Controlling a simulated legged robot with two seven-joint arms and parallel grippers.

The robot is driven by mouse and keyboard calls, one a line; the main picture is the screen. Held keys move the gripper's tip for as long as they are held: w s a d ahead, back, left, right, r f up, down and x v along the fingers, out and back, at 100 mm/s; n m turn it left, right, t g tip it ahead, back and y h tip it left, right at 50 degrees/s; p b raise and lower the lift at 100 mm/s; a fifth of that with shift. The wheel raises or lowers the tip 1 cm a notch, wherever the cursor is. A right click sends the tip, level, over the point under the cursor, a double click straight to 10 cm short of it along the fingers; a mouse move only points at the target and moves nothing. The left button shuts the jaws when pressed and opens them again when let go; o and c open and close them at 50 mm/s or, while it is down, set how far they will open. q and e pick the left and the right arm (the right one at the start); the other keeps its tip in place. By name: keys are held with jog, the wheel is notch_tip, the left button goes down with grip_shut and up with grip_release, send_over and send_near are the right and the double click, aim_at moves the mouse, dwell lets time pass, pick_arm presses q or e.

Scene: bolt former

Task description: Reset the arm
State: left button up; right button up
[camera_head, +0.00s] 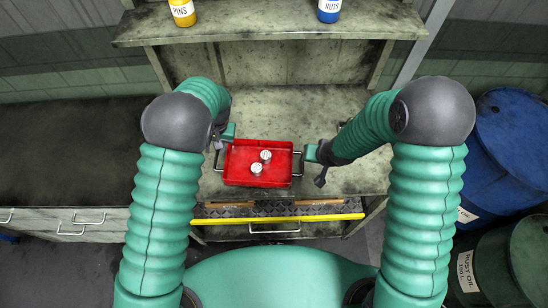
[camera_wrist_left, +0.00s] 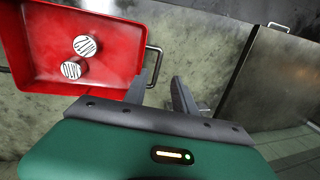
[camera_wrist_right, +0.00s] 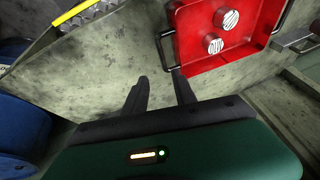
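A red tray (camera_head: 240,178) with a metal handle on each side sits on the workbench. Two silvery round pieces (camera_head: 256,168) stand in it; they also show in the left wrist view (camera_wrist_left: 72,70). My left gripper (camera_head: 217,144) is at the tray's left handle; in the left wrist view its fingers (camera_wrist_left: 158,92) are apart, with the handle (camera_wrist_left: 155,65) close by the tips. My right gripper (camera_head: 319,168) is by the right side of the tray. In the right wrist view its fingers (camera_wrist_right: 160,88) are apart and empty, near the other handle (camera_wrist_right: 166,50).
A shelf (camera_head: 270,27) behind the bench holds a yellow PINS can (camera_head: 182,12) and a blue NUTS can (camera_head: 329,10). A yellow-edged strip (camera_head: 280,218) runs along the bench front. Blue (camera_head: 510,140) and green (camera_head: 495,265) barrels stand at right; a dark-topped cabinet (camera_head: 70,150) at left.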

pick_arm(q)
jog(key=shift+a, duration=0.15)
pick_arm(e)
jog(key=shift+a, duration=0.15)
